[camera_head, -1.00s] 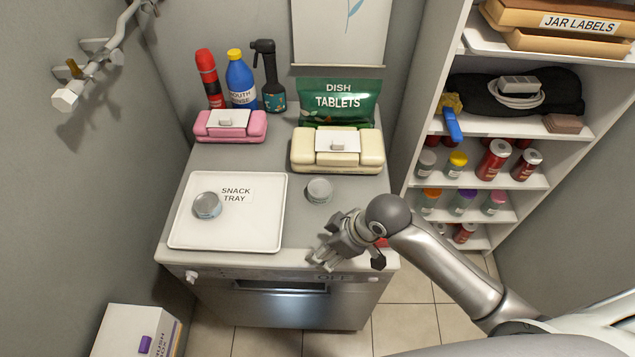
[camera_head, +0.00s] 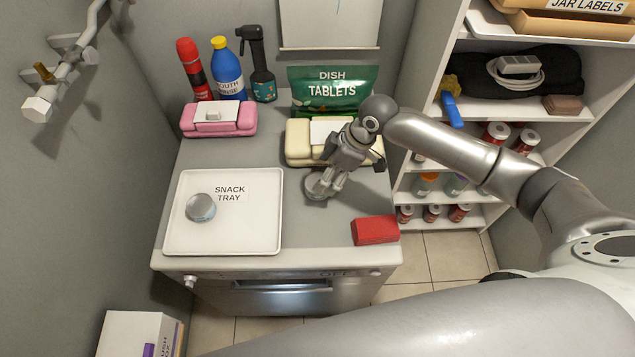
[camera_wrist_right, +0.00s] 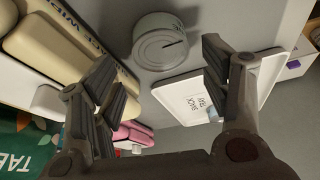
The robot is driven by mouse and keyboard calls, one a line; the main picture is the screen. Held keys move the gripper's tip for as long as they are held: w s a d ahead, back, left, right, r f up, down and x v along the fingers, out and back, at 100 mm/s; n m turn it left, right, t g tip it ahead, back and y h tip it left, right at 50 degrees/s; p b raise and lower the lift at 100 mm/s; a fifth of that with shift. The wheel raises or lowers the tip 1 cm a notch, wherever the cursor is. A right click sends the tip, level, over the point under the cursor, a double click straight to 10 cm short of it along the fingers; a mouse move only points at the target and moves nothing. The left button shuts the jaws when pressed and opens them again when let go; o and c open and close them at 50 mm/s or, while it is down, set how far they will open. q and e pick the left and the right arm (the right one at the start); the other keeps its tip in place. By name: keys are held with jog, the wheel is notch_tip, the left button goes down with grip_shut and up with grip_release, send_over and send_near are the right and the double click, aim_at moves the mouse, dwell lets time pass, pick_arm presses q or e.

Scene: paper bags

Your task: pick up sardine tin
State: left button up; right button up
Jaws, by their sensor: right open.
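A round grey tin (camera_head: 318,186) stands on the grey counter, right of the snack tray, partly hidden by my right gripper. The right wrist view shows this tin (camera_wrist_right: 160,42) just beyond the fingertips, with a dark mark on it; no readable name shows. A similar round tin (camera_head: 201,207) sits on the left part of the white snack tray (camera_head: 245,241). My right gripper (camera_head: 329,189) is open and points down over the counter tin; in the right wrist view its fingers (camera_wrist_right: 160,65) are spread and empty. My left gripper is not in view.
A cream wipes box (camera_head: 300,141) lies close behind the tin, before a green dish tablets bag (camera_head: 333,92). A red block (camera_head: 375,231) sits at the front right edge. A pink box (camera_head: 219,119) and several bottles stand at the back left. Shelves (camera_head: 484,212) stand right.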

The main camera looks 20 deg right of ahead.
jog(key=shift+w+a+f, duration=0.15)
jog(key=shift+a+f, duration=0.05)
jog(key=shift+f, duration=0.35)
jog(key=shift+a+f+p, duration=0.2)
jog(key=shift+f+p, duration=0.05)
jog(key=shift+p, duration=0.1)
jog(key=p+x, duration=0.1)
jog(key=x, duration=0.2)
jog(key=shift+a, duration=0.1)
jog(key=shift+w+a+f, duration=0.15)
jog(key=shift+f, duration=0.5)
jog(key=c, duration=0.8)
jog(key=shift+c, duration=0.2)
jog(key=shift+r, duration=0.15)
